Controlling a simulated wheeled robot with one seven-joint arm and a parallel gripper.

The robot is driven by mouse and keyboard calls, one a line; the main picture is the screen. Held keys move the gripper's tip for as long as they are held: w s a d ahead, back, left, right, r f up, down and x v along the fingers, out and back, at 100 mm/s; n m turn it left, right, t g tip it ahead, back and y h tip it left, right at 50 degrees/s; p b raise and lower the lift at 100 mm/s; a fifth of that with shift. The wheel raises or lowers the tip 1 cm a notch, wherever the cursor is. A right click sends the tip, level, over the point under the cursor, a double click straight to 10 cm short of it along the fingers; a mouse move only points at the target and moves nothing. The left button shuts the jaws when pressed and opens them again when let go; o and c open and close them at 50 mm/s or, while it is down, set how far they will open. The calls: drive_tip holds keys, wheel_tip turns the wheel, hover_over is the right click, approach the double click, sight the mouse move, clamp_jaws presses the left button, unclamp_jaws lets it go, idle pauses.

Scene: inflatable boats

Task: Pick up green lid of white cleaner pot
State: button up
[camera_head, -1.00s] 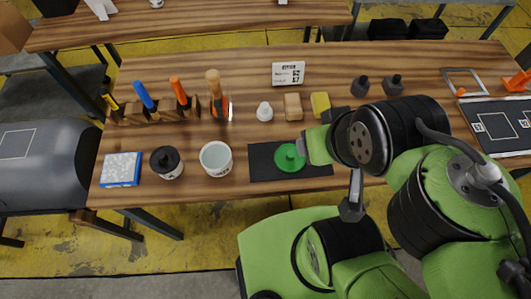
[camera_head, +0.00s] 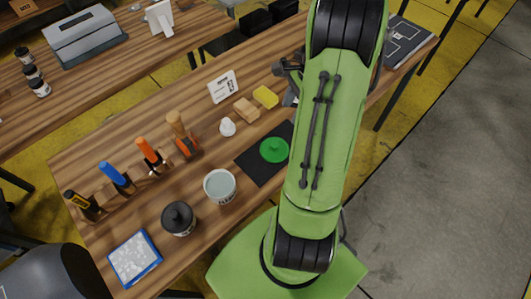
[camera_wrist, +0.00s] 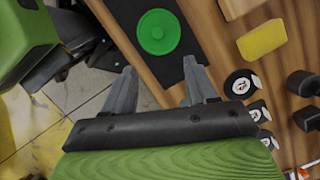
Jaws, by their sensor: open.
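The green lid (camera_head: 274,150), a round disc with a knob, lies on a black mat (camera_head: 252,164) on the wooden table. It also shows in the wrist view (camera_wrist: 158,32), beyond my fingertips. The white pot (camera_head: 220,187) stands open to the left of the mat. My gripper (camera_wrist: 158,68) is open and empty, its two fingers apart, with the lid ahead of the gap and not between them. In the head view my green arm reaches up the picture just right of the lid and hides much of the table there.
A pot with a black lid (camera_head: 178,218) and a blue-edged box (camera_head: 134,258) stand left of the white pot. Tools in a wooden rack (camera_head: 128,184), a small white bottle (camera_head: 228,127), a wooden block (camera_head: 246,110) and a yellow sponge (camera_head: 265,96) lie behind. Small dark bottles (camera_wrist: 242,83) are near my gripper.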

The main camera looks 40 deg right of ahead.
sight(275, 145)
drive_tip(key=b+x, duration=0.4)
drive_tip(key=x, duration=1.1)
drive_tip(key=shift+a+f, duration=0.15)
drive_tip(key=shift+a, duration=0.05)
drive_tip(key=shift+s, duration=0.1)
clamp_jaws()
